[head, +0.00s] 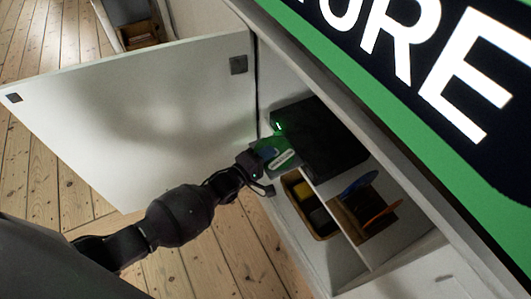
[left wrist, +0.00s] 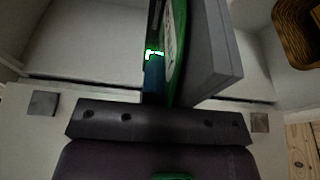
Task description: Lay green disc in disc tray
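The green disc (head: 284,158), with a pale label, is at the dark disc tray (head: 294,165), which sticks out of a black player (head: 318,138) in the cabinet. In the left wrist view the green disc (left wrist: 177,50) shows nearly edge-on beside the grey slab of the tray (left wrist: 212,60); whether it lies flat in it is unclear. My left gripper (head: 262,172) is at the tray's near edge, beside the disc. A blue piece (left wrist: 154,78) lies against the disc; I cannot tell whether it is a finger pad. The fingers are largely hidden. My right gripper is out of view.
The white cabinet door (head: 140,105) stands open on the left. Below the player are a wooden box (head: 318,233) with yellow and dark items, and a compartment with a blue disc (head: 358,184) and an orange disc (head: 381,213). A large lettered screen (head: 420,60) overhangs the cabinet.

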